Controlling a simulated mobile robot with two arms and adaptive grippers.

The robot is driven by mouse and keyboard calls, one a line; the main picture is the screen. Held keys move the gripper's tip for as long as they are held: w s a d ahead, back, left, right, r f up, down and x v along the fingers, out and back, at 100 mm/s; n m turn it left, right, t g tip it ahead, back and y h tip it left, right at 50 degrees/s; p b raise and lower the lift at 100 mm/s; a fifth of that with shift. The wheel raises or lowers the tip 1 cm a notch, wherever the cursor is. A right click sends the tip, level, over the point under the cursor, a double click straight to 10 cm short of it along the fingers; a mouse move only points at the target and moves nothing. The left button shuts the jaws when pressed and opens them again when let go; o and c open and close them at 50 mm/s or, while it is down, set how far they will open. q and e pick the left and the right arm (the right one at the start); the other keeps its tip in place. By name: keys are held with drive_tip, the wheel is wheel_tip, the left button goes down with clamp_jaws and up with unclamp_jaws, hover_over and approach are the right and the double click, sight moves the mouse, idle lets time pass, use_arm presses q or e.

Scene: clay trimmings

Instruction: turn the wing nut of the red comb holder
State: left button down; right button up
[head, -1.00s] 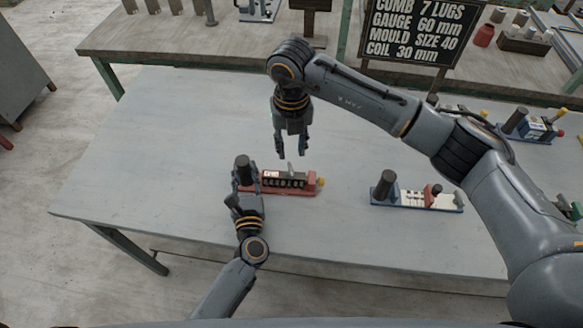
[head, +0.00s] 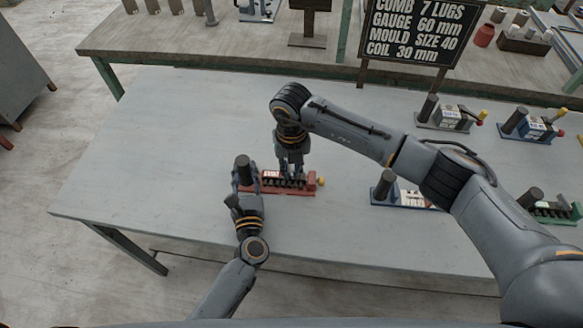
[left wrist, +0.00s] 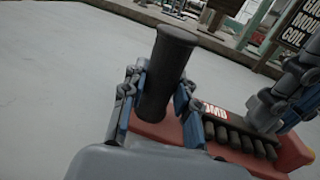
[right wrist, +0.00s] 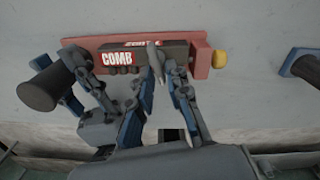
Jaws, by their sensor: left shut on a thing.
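The red comb holder (head: 302,190) lies on the grey table, with a dark upright handle (left wrist: 167,70) at its left end and a yellow knob (right wrist: 219,59) at its right end. A COMB label and a row of dark lugs show on it. My left gripper (head: 245,177) is shut on the handle. The grey wing nut (right wrist: 154,57) stands on the holder's dark bar; in the head view my right gripper hides it. My right gripper (head: 291,171) points down over the holder. Its fingers are apart, one on each side of the wing nut; I cannot tell whether they touch it.
A blue holder (head: 380,203) stands to the right, partly behind my right arm. More holders, blue (head: 536,128), green (head: 558,212) and another (head: 450,118), stand further right. A black sign (head: 416,32) stands at the back. The table's left part is clear.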

clamp_jaws()
drive_tip(key=shift+n, duration=0.3)
drive_tip(key=n, duration=0.4)
drive_tip(key=shift+w+d+r, duration=0.1)
drive_tip(key=shift+w+d, duration=0.05)
drive_tip(key=shift+d, duration=0.15)
drive_tip(key=n, duration=0.6)
drive_tip(key=shift+w+d+n, duration=0.2)
drive_tip(key=shift+w+n, duration=0.05)
drive_tip(key=shift+n, duration=0.05)
drive_tip(key=n, duration=0.5)
drive_tip(key=shift+w, duration=0.3)
drive_tip(key=n, duration=0.5)
drive_tip(key=shift+w+n, duration=0.25)
drive_tip(key=shift+n, duration=0.15)
